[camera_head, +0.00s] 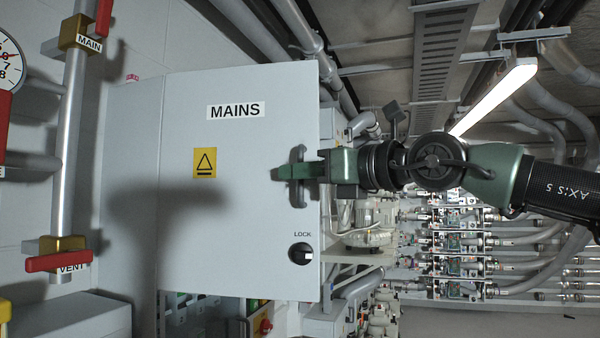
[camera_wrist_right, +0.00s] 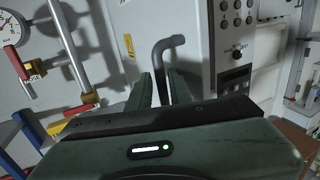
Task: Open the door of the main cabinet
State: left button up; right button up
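The main cabinet (camera_head: 132,180) is grey. Its door (camera_head: 225,235) carries a MAINS label, a yellow triangle sign and, at lower right, a black LOCK knob (camera_head: 302,254). The upright grey door handle (camera_head: 297,196) is near the door's right edge. My right gripper (camera_head: 298,172) is at the handle, a finger crossing its middle. In the right wrist view the handle (camera_wrist_right: 163,52) runs down between the two close-set fingers, which look shut on it; the contact is partly hidden. I cannot tell how far the door stands ajar. My left gripper is not in view.
A pipe (camera_head: 70,150) with a red VENT valve handle (camera_head: 58,262) and a gauge (camera_head: 8,62) are on the left wall. Several tubes and fittings (camera_head: 455,245) fill the right. Components, including a red switch (camera_head: 265,326), show below the door.

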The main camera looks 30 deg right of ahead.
jog(key=shift+d, duration=0.1)
jog(key=b+v, duration=0.3)
jog(key=v, duration=0.5)
dwell(0.3)
